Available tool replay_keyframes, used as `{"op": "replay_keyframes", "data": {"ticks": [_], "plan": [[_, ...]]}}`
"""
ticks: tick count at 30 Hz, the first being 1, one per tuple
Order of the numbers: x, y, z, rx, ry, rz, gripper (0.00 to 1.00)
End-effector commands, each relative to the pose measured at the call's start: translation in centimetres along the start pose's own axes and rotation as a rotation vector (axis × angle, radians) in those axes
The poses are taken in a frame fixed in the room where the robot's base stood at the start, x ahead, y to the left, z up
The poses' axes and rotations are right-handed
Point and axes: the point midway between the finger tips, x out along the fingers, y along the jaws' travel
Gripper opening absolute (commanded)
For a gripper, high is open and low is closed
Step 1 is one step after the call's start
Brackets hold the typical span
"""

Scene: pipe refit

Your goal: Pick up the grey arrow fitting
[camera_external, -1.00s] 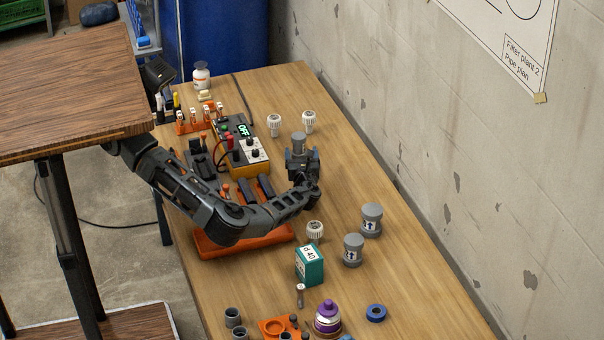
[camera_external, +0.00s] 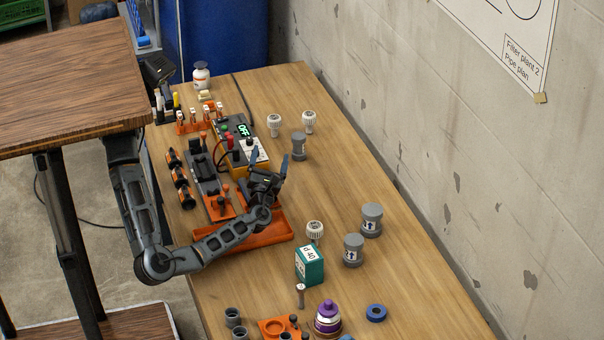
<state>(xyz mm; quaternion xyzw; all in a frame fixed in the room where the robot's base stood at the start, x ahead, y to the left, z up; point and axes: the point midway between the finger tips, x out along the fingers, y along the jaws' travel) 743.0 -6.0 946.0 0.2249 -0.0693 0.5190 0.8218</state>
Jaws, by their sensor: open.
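An orange tray (camera_external: 270,234) lies under my arm. A box with an OFF display (camera_external: 240,142) stands behind my gripper. White ribbed caps (camera_external: 315,230) stand on the bench. A green box (camera_external: 309,265) is close to the arrow-marked fittings. The concrete wall (camera_external: 420,130) bounds the right.

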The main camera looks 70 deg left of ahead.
Motion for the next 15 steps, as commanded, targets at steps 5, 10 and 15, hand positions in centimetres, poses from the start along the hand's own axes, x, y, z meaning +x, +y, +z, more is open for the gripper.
{"op": "replay_keyframes", "data": {"ticks": [5,10,15], "plan": [[-2.6,2.4,3.9,0.13,-0.206,-0.076,0.89],[-4.6,4.7,8.2,0.218,-0.395,-0.101,0.89],[-7.0,5.9,12.6,0.317,-0.598,-0.136,0.89]]}}
